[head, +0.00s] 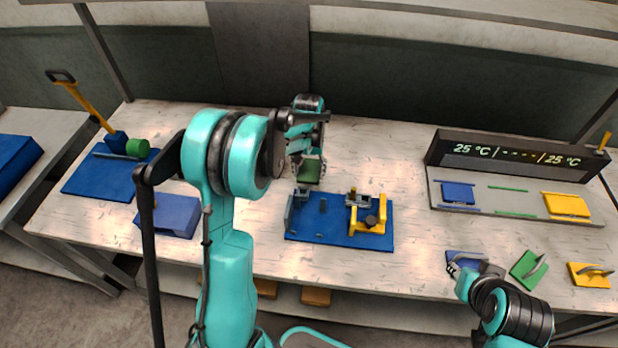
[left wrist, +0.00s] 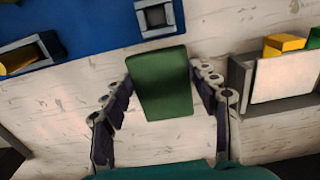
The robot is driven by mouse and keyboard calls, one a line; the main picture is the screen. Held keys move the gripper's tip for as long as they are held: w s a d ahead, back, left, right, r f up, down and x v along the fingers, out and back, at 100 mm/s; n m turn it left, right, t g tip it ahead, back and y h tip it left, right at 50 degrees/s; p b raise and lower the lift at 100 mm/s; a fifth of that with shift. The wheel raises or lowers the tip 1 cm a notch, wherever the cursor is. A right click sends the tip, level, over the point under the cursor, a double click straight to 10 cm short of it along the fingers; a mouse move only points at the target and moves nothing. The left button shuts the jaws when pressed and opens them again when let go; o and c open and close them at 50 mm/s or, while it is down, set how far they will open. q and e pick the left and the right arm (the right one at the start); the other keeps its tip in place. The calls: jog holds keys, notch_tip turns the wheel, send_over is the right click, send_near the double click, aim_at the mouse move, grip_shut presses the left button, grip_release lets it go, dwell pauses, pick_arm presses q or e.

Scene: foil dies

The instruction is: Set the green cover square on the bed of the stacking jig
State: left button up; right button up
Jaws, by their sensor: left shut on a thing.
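The green cover (head: 309,171) is a flat green slab held above the table, just behind the stacking jig in the head view. My left gripper (head: 305,162) is shut on it. In the left wrist view the cover (left wrist: 162,82) lies between the two fingers, its far end beyond the fingertips. The stacking jig (head: 325,234) is a blue board with grey blocks and a yellow clamp. Part of it shows at the top left of the left wrist view (left wrist: 100,25). My right gripper (head: 476,268) is at the front right, at a blue handled piece (head: 464,258); its jaw opening is unclear.
A dark display unit (head: 520,155) with a tray (head: 480,207) of blue and yellow plates stands back right. Green (head: 529,266) and yellow (head: 589,275) handled pieces lie front right. A blue block (head: 168,217) and a blue mat (head: 88,182) are left.

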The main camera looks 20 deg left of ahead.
aim_at(309, 174)
pick_arm(q)
jog(key=shift+w+f+b, duration=0.1)
jog(key=shift+f+b, duration=0.25)
jog(key=shift+f, duration=1.2)
jog(key=o, duration=1.2)
jog(key=shift+f, duration=0.15)
jog(key=shift+c, duration=0.2)
jog(key=shift+r, duration=0.2)
